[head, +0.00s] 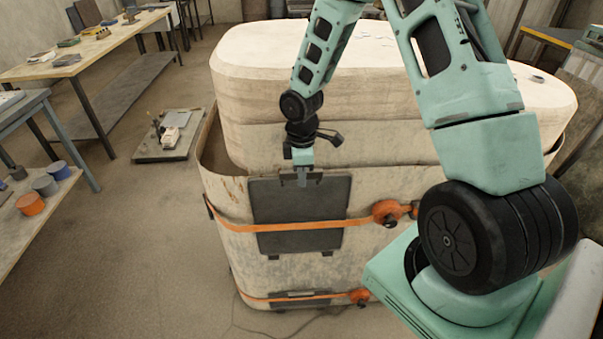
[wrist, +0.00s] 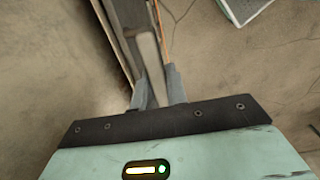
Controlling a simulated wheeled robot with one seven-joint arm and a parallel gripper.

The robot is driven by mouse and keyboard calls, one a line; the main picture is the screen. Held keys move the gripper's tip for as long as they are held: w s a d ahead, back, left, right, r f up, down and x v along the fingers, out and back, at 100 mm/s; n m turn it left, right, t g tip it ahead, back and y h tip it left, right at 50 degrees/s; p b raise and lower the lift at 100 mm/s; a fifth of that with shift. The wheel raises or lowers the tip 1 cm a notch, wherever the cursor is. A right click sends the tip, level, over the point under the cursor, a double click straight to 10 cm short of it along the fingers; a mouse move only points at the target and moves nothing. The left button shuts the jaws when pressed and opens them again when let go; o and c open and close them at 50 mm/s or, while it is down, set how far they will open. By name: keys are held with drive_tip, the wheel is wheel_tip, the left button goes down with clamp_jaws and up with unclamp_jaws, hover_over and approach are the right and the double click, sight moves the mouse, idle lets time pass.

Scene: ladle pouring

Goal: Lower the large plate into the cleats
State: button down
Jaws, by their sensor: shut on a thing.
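The large plate (head: 300,200) is a dark grey, nearly square panel, upright against the front of the pale box. An orange strap (head: 235,228) runs across the dark panel, below its middle. My gripper (head: 301,180) is shut on the plate's top edge near its middle. In the wrist view the plate shows almost edge-on (wrist: 148,52) between the two grey fingers of my gripper (wrist: 157,88). Two small dark tabs, apparently the cleats (head: 273,257) (head: 327,253), show at the panel's lower edge. Whether the plate sits in them I cannot tell.
The pale box (head: 230,255) has a large rounded block (head: 330,100) standing in it. A second orange strap (head: 262,298) crosses a smaller grey panel low on the box. A workbench (head: 100,60) and a low pallet (head: 150,155) stand left.

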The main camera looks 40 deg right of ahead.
drive_tip(key=shift+r, duration=0.1)
drive_tip(key=c, duration=1.4)
unclamp_jaws()
drive_tip(key=shift+o, duration=0.4)
wheel_tip(320, 180, up, 17)
drive_tip(key=shift+r, duration=0.2)
drive_tip(key=shift+a, duration=0.1)
